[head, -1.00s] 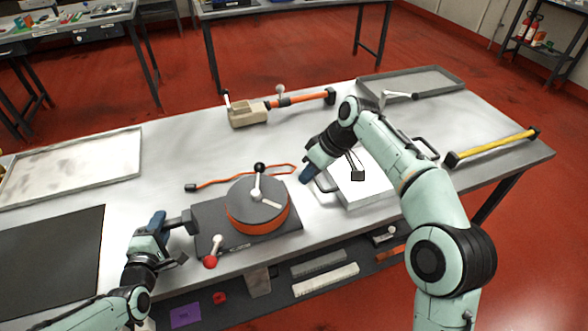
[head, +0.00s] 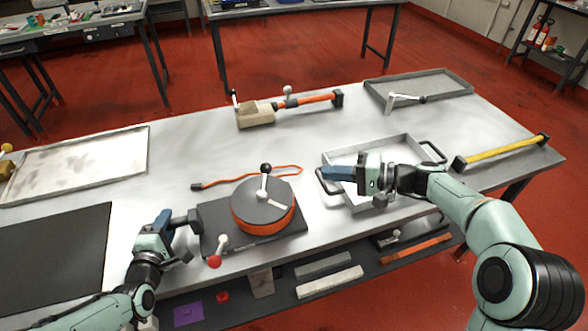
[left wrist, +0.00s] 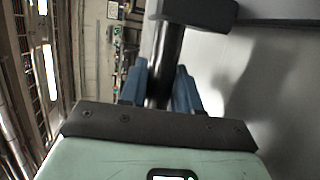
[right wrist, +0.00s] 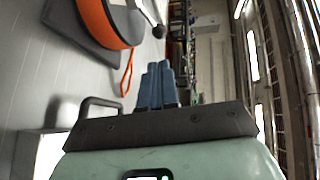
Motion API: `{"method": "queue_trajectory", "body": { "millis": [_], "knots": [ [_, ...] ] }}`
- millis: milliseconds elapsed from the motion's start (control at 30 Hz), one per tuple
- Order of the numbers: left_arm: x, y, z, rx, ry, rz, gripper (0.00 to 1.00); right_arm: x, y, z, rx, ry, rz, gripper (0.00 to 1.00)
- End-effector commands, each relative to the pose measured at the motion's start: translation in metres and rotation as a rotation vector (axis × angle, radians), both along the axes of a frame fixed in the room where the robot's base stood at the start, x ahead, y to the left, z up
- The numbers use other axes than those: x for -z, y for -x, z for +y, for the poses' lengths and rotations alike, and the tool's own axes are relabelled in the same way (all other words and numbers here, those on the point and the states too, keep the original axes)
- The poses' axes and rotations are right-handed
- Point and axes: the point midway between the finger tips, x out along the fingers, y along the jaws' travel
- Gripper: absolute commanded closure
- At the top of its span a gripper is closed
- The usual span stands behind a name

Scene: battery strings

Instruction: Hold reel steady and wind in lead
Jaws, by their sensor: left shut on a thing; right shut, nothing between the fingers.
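The reel (head: 263,205) is a grey-topped drum with an orange side on a dark base plate (head: 222,243). A crank with a black knob (head: 266,167) stands on its top, and a lever with a red knob (head: 214,261) is at the base's front. The orange lead (head: 250,176) lies in a loop on the table behind the reel, ending in a dark plug (head: 196,187). My left gripper (head: 170,222) is shut on the dark handle (head: 188,219) at the base's left side. My right gripper (head: 335,173) is shut and empty, right of the reel above a tray.
The white tray with black handles (head: 408,145) is under my right gripper. A grey tray (head: 450,78) with a loose crank (head: 405,98), a yellow bar (head: 505,151) and an orange-handled tool (head: 300,101) lie farther back. A black mat (head: 50,250) is at left.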

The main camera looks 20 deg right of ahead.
Motion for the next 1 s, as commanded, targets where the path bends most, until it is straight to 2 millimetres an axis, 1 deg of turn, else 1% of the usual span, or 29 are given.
{"method": "queue_trajectory", "body": {
  "millis": [33,300,500,700,1000],
  "knots": [
    [0.011,0.002,0.003,-0.005,-0.005,0.026,1.0,0.002,-0.005,0.008,-0.007,-0.002,0.0,1.0],
    [0.011,0.002,0.003,-0.005,-0.005,0.026,1.0,0.014,-0.038,0.054,-0.008,0.0,0.001,1.0],
    [0.011,0.002,0.003,-0.005,-0.006,0.026,1.0,0.022,-0.06,0.083,-0.007,0.0,0.0,1.0],
    [0.011,0.002,0.003,-0.005,-0.006,0.026,1.0,0.026,-0.071,0.098,-0.005,0.002,-0.001,1.0],
    [0.011,0.002,0.003,-0.005,-0.006,0.026,1.0,0.026,-0.073,0.101,-0.005,0.003,-0.002,1.0]
  ]
}}
